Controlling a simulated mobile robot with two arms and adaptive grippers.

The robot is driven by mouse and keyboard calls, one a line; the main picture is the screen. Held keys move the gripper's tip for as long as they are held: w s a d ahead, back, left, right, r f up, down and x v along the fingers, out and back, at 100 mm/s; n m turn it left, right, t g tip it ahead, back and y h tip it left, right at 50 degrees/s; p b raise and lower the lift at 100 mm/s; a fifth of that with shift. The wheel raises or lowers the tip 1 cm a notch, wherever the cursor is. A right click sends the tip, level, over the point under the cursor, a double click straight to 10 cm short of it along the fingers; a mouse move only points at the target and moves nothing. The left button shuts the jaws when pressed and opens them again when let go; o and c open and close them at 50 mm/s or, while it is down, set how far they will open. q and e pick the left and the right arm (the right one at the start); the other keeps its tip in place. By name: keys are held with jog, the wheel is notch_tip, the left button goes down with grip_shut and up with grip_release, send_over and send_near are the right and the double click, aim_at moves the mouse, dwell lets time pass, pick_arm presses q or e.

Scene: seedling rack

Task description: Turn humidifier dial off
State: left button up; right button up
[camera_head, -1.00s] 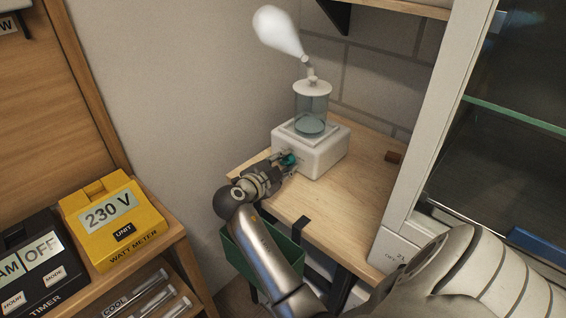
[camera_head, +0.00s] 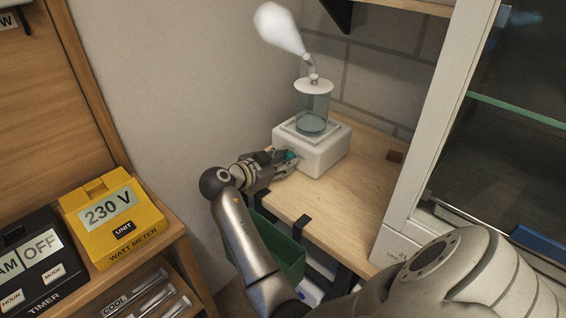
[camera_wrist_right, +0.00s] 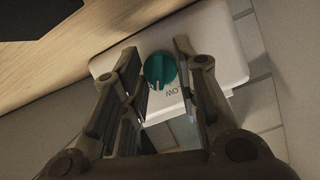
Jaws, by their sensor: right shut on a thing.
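The white humidifier (camera_head: 322,152) stands on a small wooden table, with a clear tank (camera_head: 313,112) on top and a white plume of mist (camera_head: 279,28) at its nozzle. Its teal dial (camera_wrist_right: 159,70) is on the front face, its pale pointer mark toward the bottom of the wrist view, near partly hidden lettering. In the head view the dial (camera_head: 290,155) is mostly covered by my right gripper (camera_head: 291,162). In the wrist view, that gripper (camera_wrist_right: 158,52) has a finger on each side of the dial and is shut on it. My left gripper is out of view.
A glass-fronted cabinet (camera_head: 437,120) stands right of the wooden table (camera_head: 335,205). A green bin (camera_head: 275,245) hangs at the table's front. A yellow watt meter (camera_head: 112,218) and black timer (camera_head: 40,262) sit on a shelf at left. A small brown block (camera_head: 395,156) lies behind.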

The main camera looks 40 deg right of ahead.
jog(key=n+g, duration=0.2)
jog(key=n, duration=0.1)
jog(key=n+g, duration=0.1)
jog(key=n, duration=0.1)
jog(key=shift+w+d+h, duration=0.1)
jog(key=shift+w+h, duration=0.15)
jog(key=shift+h, duration=0.15)
jog(key=n+g, duration=0.1)
jog(key=n, duration=0.2)
jog(key=shift+n+g+h, duration=0.4)
jog(key=shift+w+f+n+g+h, duration=0.15)
jog(key=shift+n+g+h, duration=0.3)
jog(key=shift+n, duration=1.05)
